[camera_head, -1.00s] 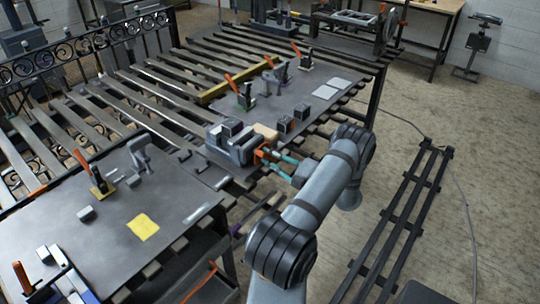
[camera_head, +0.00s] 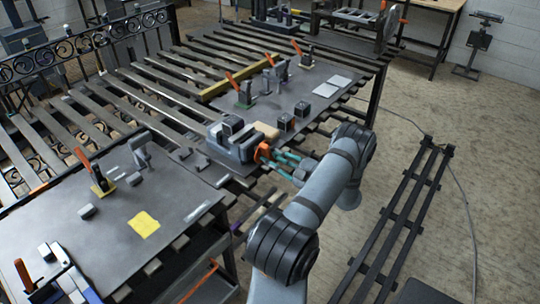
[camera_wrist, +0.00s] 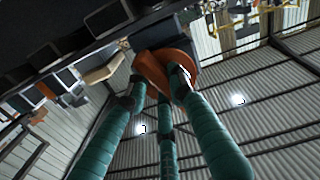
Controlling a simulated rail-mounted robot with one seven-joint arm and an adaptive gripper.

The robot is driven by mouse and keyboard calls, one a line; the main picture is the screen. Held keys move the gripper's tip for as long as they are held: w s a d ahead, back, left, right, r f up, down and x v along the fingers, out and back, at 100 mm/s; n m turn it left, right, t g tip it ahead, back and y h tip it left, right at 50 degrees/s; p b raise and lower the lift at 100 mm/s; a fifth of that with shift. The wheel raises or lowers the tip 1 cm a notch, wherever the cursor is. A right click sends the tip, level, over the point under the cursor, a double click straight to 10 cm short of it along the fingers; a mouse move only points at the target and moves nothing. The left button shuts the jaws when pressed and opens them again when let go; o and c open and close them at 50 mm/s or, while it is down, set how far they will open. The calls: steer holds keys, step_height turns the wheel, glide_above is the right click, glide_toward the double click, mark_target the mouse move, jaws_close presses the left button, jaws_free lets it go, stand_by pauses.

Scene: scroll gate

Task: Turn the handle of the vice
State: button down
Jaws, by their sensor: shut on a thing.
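The vice (camera_head: 232,140) is a grey block-like body at the front edge of the slatted table, in the middle of the head view. Its orange handle (camera_head: 262,152) is on the side facing my arm. My gripper (camera_head: 275,157), with teal fingers, reaches it from the right and is shut on the handle. In the wrist view the orange handle (camera_wrist: 160,68) lies between the teal fingertips (camera_wrist: 165,85). The fingers hide part of the handle, so its exact angle is hard to tell.
Dark blocks (camera_head: 285,122) stand on the plate just right of the vice. Orange-handled clamps (camera_head: 243,98) stand behind it. A yellow sheet (camera_head: 143,225) lies on the near-left plate. A black rack (camera_head: 400,225) stands on the floor at right, with open floor around it.

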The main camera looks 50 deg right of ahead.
steer(key=shift+s+f, duration=0.15)
steer(key=c, duration=1.9)
jaws_free()
steer(key=shift+c, duration=0.2)
steer(key=shift+o, duration=1.1)
steer(key=shift+s, duration=0.1)
steer(key=shift+o, duration=1.2)
steer(key=s, duration=1.1)
steer(key=shift+s+a, duration=0.2)
steer(key=shift+s, duration=0.2)
